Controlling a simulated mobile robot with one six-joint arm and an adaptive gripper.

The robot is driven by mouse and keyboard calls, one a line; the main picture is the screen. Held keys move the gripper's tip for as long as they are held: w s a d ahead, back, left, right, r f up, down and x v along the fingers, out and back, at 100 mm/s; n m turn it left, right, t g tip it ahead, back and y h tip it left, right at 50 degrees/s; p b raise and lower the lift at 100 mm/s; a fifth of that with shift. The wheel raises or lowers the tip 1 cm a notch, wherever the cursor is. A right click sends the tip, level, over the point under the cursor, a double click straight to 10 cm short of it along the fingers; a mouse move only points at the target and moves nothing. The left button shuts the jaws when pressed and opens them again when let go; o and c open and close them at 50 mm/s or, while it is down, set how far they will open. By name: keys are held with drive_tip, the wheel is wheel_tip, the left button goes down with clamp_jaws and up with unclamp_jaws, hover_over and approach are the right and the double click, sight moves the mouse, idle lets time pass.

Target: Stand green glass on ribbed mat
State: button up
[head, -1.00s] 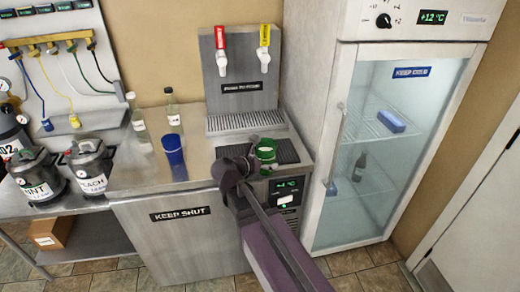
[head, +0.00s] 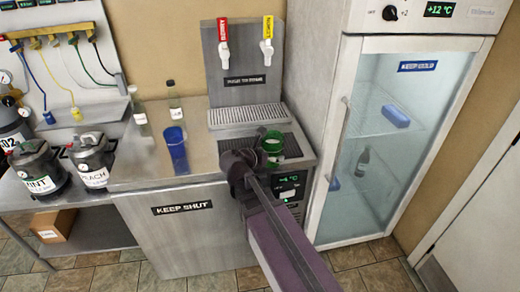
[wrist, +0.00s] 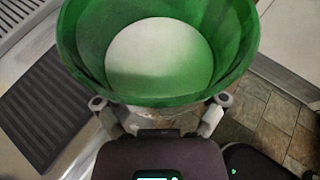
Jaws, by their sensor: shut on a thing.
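The green glass (head: 272,141) is upright in the head view, over the right end of the counter. In the wrist view its green rim and wall (wrist: 95,77) and a pale round inside bottom fill the top middle. My gripper (wrist: 160,105) is shut on the glass, with one finger on either side. The dark ribbed mat (head: 291,147) lies on the counter below the drip grille. In the wrist view the mat (wrist: 45,115) shows left of the glass, apart from it. The glass seems raised; its underside is hidden.
The tap tower (head: 243,60) rises behind the mat. A fridge (head: 345,125) borders the counter on the right. Bare counter lies between blue glass and mat.

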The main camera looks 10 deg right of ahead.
drive_tip(key=shift+d+f, duration=0.2)
drive_tip(key=shift+d, duration=0.3)
drive_tip(key=shift+w, duration=0.1)
drive_tip(key=w, duration=0.4)
drive_tip(key=w+a+f+b, duration=0.1)
drive_tip(key=w, duration=0.4)
drive_tip(key=w+a, duration=0.1)
drive_tip(key=w, duration=0.4)
drive_tip(key=shift+w+a+f+b, duration=0.2)
drive_tip(key=shift+b, duration=0.15)
drive_tip(key=shift+w, duration=0.1)
drive_tip(key=shift+w, duration=0.2)
drive_tip(key=shift+w+f+b, duration=0.35)
drive_tip(key=shift+f+b, duration=0.15)
drive_tip(key=shift+f, duration=0.05)
drive_tip(key=shift+a+f+b, duration=0.1)
drive_tip(key=shift+f+b, duration=1.2)
drive_tip(key=shift+b, duration=0.05)
